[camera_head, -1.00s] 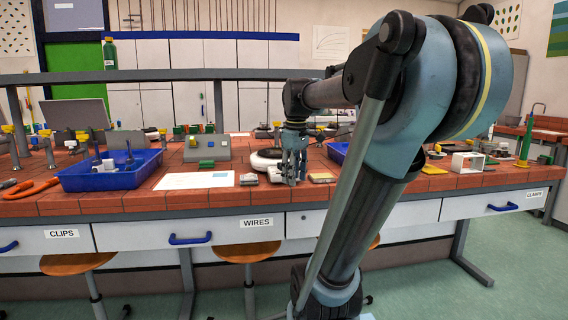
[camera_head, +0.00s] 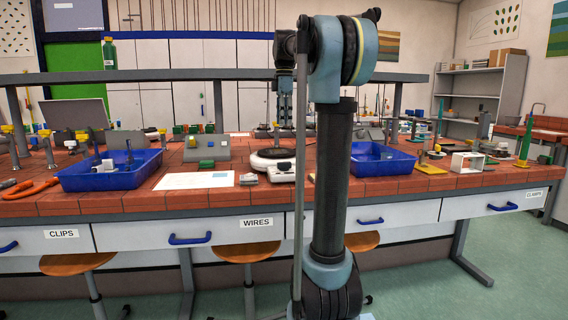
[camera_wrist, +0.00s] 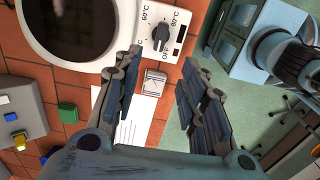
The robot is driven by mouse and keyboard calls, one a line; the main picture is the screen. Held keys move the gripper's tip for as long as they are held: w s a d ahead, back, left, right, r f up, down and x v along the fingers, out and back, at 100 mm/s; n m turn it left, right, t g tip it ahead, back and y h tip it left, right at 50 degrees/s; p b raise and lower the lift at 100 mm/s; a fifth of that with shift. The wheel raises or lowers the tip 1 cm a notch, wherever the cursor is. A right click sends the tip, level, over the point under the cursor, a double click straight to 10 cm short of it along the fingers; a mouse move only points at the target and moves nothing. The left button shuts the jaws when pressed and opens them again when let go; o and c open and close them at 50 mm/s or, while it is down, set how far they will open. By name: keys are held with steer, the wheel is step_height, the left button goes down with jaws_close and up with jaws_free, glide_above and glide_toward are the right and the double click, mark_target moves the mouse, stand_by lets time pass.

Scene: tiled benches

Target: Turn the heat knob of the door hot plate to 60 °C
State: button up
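A white hot plate (camera_head: 272,160) with a round dark top stands on the tiled bench, left of my arm. In the wrist view the hot plate (camera_wrist: 104,66) shows its dark heat knob (camera_wrist: 160,36), with 60 °C, 80 °C and OFF marked around it. Another label is partly hidden by a finger. Which mark the knob points at I cannot tell for sure. My gripper (camera_wrist: 162,58) is open and empty, its fingers apart, with the knob beyond the gap between the tips. In the head view my gripper (camera_head: 285,108) hangs raised above the bench.
A small grey block (camera_wrist: 154,83) and a white paper (camera_head: 195,181) lie near the hot plate. Blue trays stand left (camera_head: 112,178) and right (camera_head: 383,167). A second dark round plate (camera_head: 263,134) stands farther back. A grey shelf rail (camera_head: 150,75) crosses above the bench.

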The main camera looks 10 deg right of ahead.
mark_target(284, 162)
step_height(284, 162, down, 17)
steer(key=shift+r, duration=0.15)
stand_by(0.5)
jaws_close()
